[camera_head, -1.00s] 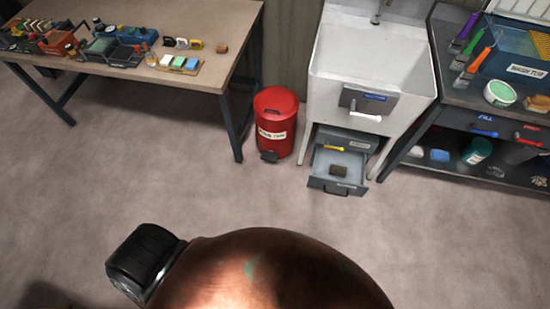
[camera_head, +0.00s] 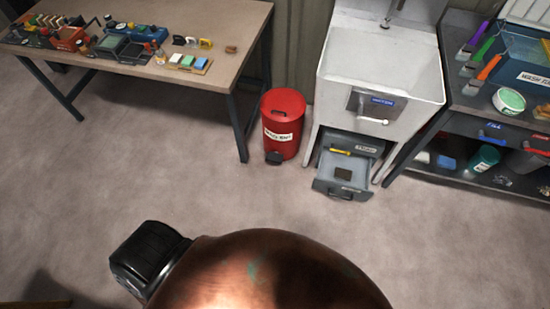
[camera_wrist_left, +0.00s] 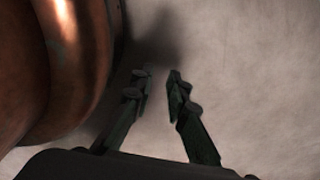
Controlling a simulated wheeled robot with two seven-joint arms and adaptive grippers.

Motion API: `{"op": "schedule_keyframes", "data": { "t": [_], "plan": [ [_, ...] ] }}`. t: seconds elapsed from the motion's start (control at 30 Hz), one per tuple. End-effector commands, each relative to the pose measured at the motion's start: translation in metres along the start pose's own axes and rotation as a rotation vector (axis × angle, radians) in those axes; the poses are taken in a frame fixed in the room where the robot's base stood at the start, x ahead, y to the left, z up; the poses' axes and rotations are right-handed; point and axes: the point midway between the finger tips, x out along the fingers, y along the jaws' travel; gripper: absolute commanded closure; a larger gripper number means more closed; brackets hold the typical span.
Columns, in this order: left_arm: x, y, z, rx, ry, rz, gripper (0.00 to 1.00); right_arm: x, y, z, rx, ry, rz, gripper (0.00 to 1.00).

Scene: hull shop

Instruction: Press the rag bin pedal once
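The red rag bin (camera_head: 283,122) stands on the floor between the workbench and the sink. Its lid is shut and a white label is on its front. Its dark pedal (camera_head: 274,158) sticks out at the front foot of the bin, and nothing touches it. My left gripper (camera_wrist_left: 157,76) shows in the left wrist view with its two fingers apart and nothing between them, over bare floor. The bin is not in that view. My left gripper's fingers are not visible in the head view. My right gripper is not in view.
A workbench (camera_head: 205,85) stands left of the bin. A white sink (camera_head: 380,65) is to its right, with an open grey drawer (camera_head: 352,184) below it. A dark shelf table (camera_head: 470,118) is farther right. The floor (camera_head: 215,195) before the bin is clear.

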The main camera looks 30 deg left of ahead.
Motion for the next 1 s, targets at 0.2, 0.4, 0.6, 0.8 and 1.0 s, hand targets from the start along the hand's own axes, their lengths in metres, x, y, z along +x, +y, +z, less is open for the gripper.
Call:
{"op": "schedule_keyframes", "data": {
  "t": [0.2, 0.4, 0.6, 0.8, 1.0],
  "plan": [
    [0.0, -0.0001, 0.0002, 0.0, 0.0, 0.0, 1.0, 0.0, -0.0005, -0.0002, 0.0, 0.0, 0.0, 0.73],
    [0.0, 0.0, 0.0002, 0.0, 0.0, 0.0, 1.0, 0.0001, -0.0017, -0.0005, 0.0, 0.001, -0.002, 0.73],
    [-0.0001, 0.0, 0.0001, 0.0, 0.0, 0.0, 1.0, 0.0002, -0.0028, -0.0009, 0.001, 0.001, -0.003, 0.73],
    [-0.0001, 0.0, 0.0, 0.0, 0.0, 0.0, 1.0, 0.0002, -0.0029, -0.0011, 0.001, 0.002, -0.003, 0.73],
    [-0.0001, 0.0001, -0.0001, 0.0, 0.001, 0.0, 1.0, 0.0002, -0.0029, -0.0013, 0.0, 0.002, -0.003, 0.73]
  ]
}}
